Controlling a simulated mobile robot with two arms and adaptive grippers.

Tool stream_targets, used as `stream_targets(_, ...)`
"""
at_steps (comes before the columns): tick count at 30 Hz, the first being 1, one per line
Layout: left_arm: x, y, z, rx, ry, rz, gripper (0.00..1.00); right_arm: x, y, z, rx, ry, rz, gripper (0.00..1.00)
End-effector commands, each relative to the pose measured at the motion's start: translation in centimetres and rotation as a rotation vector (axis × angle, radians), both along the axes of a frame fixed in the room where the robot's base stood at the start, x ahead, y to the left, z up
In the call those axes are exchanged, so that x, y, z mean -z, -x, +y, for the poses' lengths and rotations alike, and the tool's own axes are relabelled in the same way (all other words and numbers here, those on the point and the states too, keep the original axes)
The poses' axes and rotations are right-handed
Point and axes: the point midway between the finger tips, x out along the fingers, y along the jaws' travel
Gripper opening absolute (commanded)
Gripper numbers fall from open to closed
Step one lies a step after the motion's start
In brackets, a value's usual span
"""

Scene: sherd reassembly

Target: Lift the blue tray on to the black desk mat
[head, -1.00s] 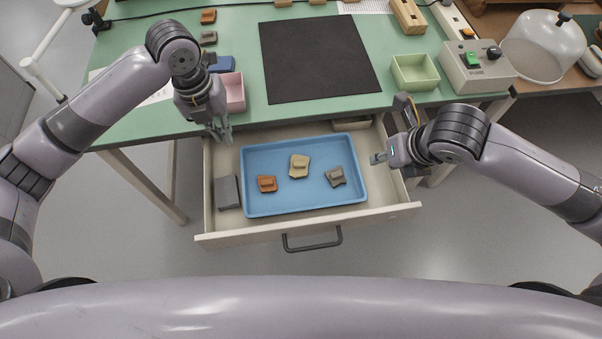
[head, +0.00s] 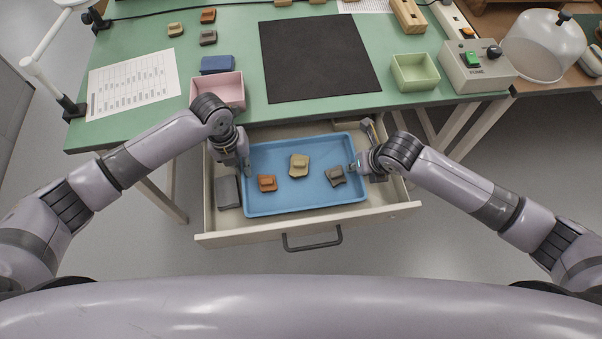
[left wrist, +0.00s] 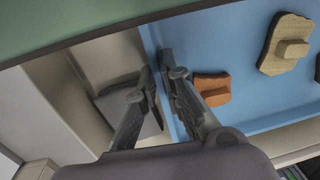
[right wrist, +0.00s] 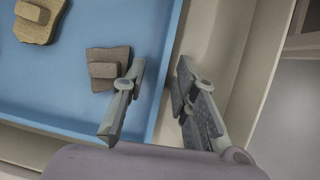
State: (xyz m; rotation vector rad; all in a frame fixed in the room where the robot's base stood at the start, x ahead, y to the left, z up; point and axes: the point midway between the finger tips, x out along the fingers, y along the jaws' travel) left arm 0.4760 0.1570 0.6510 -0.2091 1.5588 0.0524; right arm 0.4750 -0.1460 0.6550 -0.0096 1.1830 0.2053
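The blue tray (head: 300,203) lies in the open drawer below the desk's front edge. It holds an orange sherd (head: 267,183), a tan sherd (head: 299,166) and a grey-brown sherd (head: 335,176). The black desk mat (head: 318,58) lies flat and bare on the green desk. My left gripper (left wrist: 155,85) is open at the tray's left wall, one finger inside and one outside. My right gripper (right wrist: 160,85) is open at the right wall, one finger over the tray and one outside. Contact with the walls cannot be told.
The cream drawer (head: 270,236) surrounds the tray, with a dark grey block (head: 227,191) at its left. A pink box (head: 230,88) stands near the desk's front edge above my left gripper. A green box (head: 414,72) and a fume switch unit (head: 476,68) stand right of the mat.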

Motion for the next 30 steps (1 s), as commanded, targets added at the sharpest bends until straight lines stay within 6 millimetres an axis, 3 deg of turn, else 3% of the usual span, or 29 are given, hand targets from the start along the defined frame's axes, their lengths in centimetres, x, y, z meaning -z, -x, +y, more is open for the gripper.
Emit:
stream_targets(11, 0.42, -0.01, -0.02, 0.001, -0.001, -0.001, 0.08, 0.40, -0.16, 0.05, 0.000, 0.001, 0.000, 0.27)
stream_targets(15, 0.40, -0.02, -0.02, 0.000, 0.000, -0.001, 0.00, 0.39, -0.17, 0.04, 0.000, 0.001, 0.000, 0.17)
stream_targets(23, 0.38, -0.03, 0.00, 0.000, -0.001, -0.001, 0.00, 0.36, -0.18, 0.04, 0.000, 0.001, -0.001, 0.00)
stream_targets(30, 0.36, -0.05, 0.02, 0.000, -0.001, -0.001, 0.00, 0.35, -0.19, 0.01, 0.002, 0.001, -0.001, 0.00)
